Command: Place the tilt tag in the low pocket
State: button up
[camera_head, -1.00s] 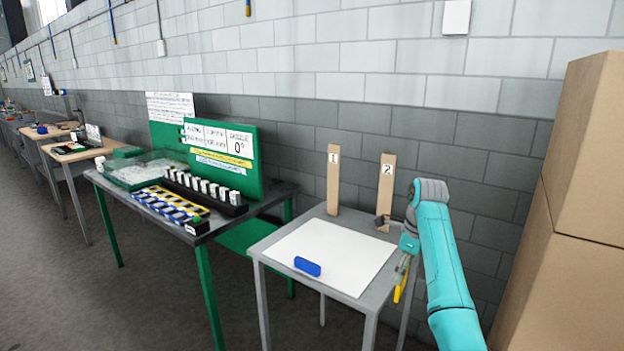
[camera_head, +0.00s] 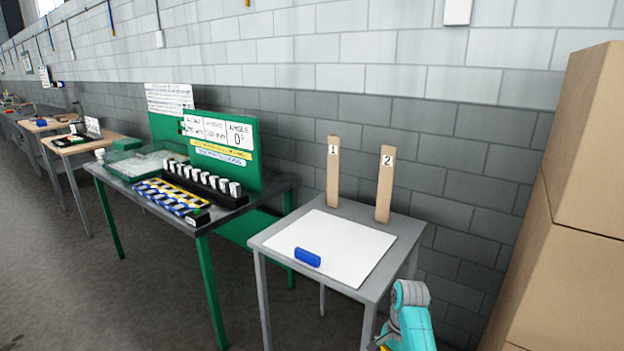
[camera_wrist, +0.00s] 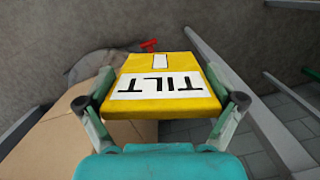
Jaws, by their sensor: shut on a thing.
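The yellow tilt tag (camera_wrist: 160,85) fills the middle of the wrist view, with a white label reading TILT upside down. My gripper (camera_wrist: 166,98) is shut on it, one finger on each side. In the head view my arm is at the bottom edge, right of the grey table, and a sliver of yellow (camera_head: 381,348) shows beside it. The fingers are out of that view. I cannot make out a low pocket in either view.
The grey table (camera_head: 405,228) holds a white sheet (camera_head: 335,248), a blue block (camera_head: 307,257), and wooden posts marked 1 (camera_head: 333,172) and 2 (camera_head: 385,184). Cardboard boxes (camera_head: 560,200) stack at right. A darker table (camera_head: 215,222) with racks and a green board (camera_head: 190,125) stands left.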

jog(key=s+a+f+n+h, duration=0.1)
jog(key=s+f+n, duration=0.9)
jog(key=s+f, duration=0.3)
jog(key=s, duration=0.3)
jog(key=shift+a+f+n+g, duration=0.15)
jog(key=shift+a+n+g, duration=0.15)
jog(key=shift+a+g, duration=0.1)
jog(key=shift+s, duration=0.1)
